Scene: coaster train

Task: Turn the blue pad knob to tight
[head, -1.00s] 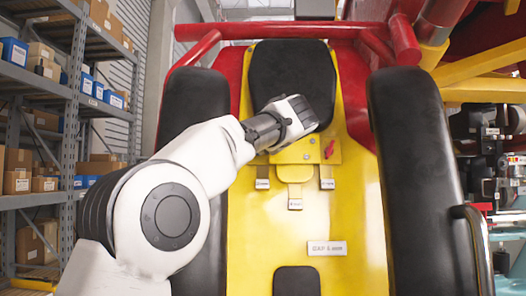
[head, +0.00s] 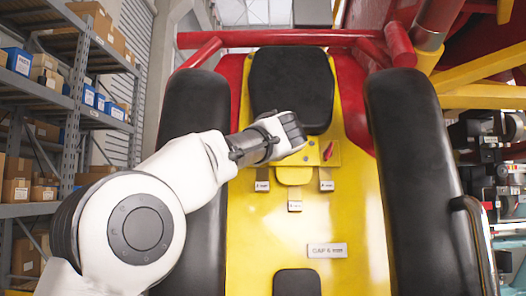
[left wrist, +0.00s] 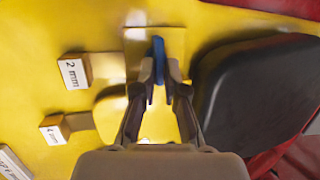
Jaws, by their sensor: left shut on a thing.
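The blue pad knob (left wrist: 158,46) is a narrow upright blue bar in the left wrist view, on a yellow plate. My left gripper (left wrist: 161,76) is shut on it, one finger on each side. In the head view, my wrist hides the blue knob and the fingertips. A red knob (head: 328,151) sits on the same plate, right of my wrist. Below the plate hang small tags; in the wrist view two read 2 mm (left wrist: 75,73) and 4 mm (left wrist: 54,134). A GAP sign (head: 327,250) appears to read 6 mm. My right gripper is not in view.
A black pad (head: 291,85) stands above the knobs; it lies close to the fingers on the right in the wrist view (left wrist: 255,95). Long black cushions flank the yellow panel on the left (head: 192,130) and right (head: 415,170). Shelves stand far left.

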